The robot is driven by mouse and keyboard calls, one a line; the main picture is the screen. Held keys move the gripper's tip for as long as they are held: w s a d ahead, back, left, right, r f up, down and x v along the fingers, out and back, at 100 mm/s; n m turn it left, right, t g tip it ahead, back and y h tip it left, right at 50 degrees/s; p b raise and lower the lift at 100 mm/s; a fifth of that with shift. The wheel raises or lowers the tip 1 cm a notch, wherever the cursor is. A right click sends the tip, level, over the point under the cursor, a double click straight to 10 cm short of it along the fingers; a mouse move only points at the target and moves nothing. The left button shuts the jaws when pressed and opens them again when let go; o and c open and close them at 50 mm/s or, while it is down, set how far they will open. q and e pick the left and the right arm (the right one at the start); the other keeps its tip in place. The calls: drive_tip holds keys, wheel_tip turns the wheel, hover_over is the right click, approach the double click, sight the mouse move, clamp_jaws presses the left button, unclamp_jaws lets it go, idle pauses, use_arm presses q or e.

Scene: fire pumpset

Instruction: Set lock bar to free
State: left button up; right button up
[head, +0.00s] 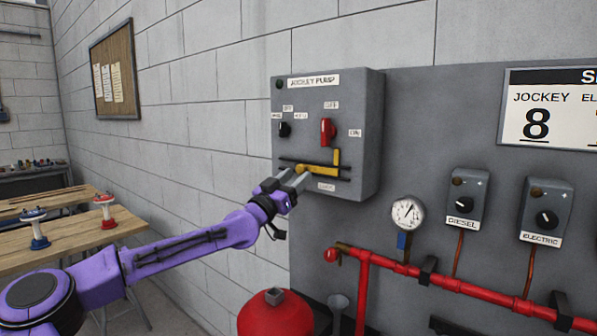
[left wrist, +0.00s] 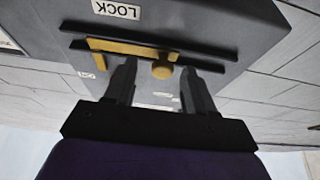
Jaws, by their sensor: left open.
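The yellow lock bar (head: 320,171) lies in dark horizontal rails low on the front of the grey jockey pump box (head: 360,130). Its right end has an upright arm. My left gripper (head: 287,180) is open at the bar's left end. A LOCK label (left wrist: 116,10) shows beyond the rails. My right gripper is not in view.
A red handle (head: 327,131) and a black selector knob (head: 285,129) sit above the bar on the box. A gauge (head: 408,214), a red pipe (head: 450,283) and diesel (head: 467,205) and electric (head: 546,215) boxes are to the right. A wooden table (head: 75,240) stands left.

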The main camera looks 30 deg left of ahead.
use_arm(q)
drive_tip(key=shift+x, duration=0.8)
drive_tip(key=shift+w+a+r, duration=0.1)
drive_tip(key=shift+a+r, duration=0.1)
drive_tip(key=shift+r, duration=0.1)
drive_tip(key=shift+w, duration=0.1)
clamp_jaws()
drive_tip(key=a+b, duration=0.3)
drive_tip(key=a, duration=0.1)
drive_tip(key=shift+w+a+f+b, duration=0.1)
drive_tip(key=shift+w+f+b, duration=0.05)
drive_tip(key=shift+f+b, duration=0.2)
drive_tip(key=shift+a+r, duration=0.1)
drive_tip(key=shift+r, duration=0.25)
unclamp_jaws()
drive_tip(key=shift+a, duration=0.15)
